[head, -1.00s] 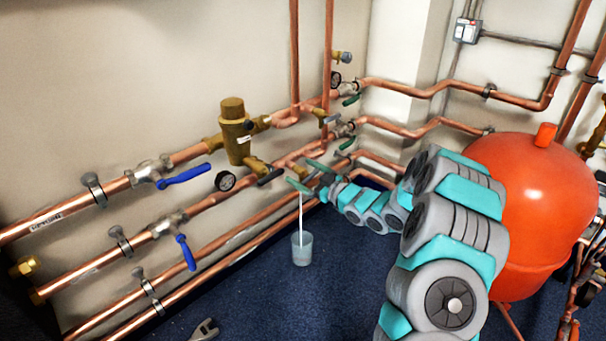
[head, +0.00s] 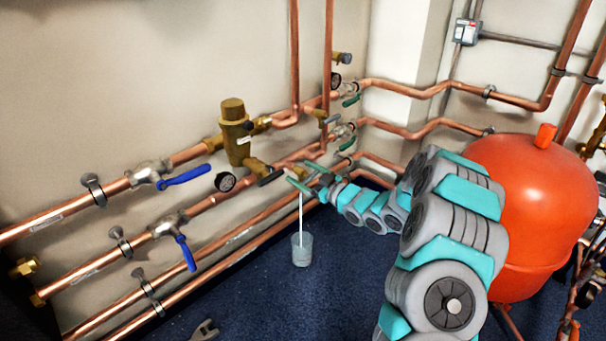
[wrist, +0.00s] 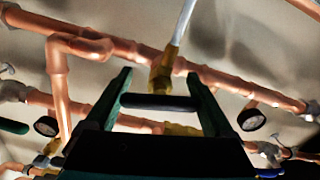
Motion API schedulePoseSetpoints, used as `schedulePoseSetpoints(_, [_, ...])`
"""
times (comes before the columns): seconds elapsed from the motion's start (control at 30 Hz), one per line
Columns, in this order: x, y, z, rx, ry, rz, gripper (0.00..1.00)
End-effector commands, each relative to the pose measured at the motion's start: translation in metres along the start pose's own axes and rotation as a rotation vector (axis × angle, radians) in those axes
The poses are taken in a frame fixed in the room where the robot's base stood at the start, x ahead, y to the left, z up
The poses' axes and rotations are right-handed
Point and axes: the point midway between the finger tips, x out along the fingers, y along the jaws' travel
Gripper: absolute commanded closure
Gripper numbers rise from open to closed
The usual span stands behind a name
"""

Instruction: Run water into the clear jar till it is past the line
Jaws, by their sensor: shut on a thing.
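The clear jar (head: 302,250) stands upright on the blue floor below the pipes. A thin pale stream of water (head: 300,213) falls into it from the brass tap (head: 297,173). The jar looks partly filled; I cannot make out its line or the exact level. My gripper (head: 306,176) is at the tap, its green fingers on either side of it. In the wrist view, the fingers are shut on a dark tap handle (wrist: 160,102), with the brass spout (wrist: 163,72) and the stream (wrist: 184,22) beyond.
Copper pipes with blue-lever valves (head: 183,176) and a brass mixing valve (head: 235,135) run along the wall. A red tank (head: 530,200) stands right of my arm. A wrench (head: 205,330) lies on the floor.

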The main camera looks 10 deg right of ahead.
Motion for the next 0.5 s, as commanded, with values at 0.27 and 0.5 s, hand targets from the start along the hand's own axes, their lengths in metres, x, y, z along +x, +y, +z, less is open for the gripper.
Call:
schedulePoseSetpoints(0.27, [-0.0004, 0.0015, -0.0073, 0.124, -0.002, -0.002, 0.68])
schedulePoseSetpoints(0.5, [-0.0001, 0.0003, -0.0039, 0.256, 0.000, -0.002, 0.68])
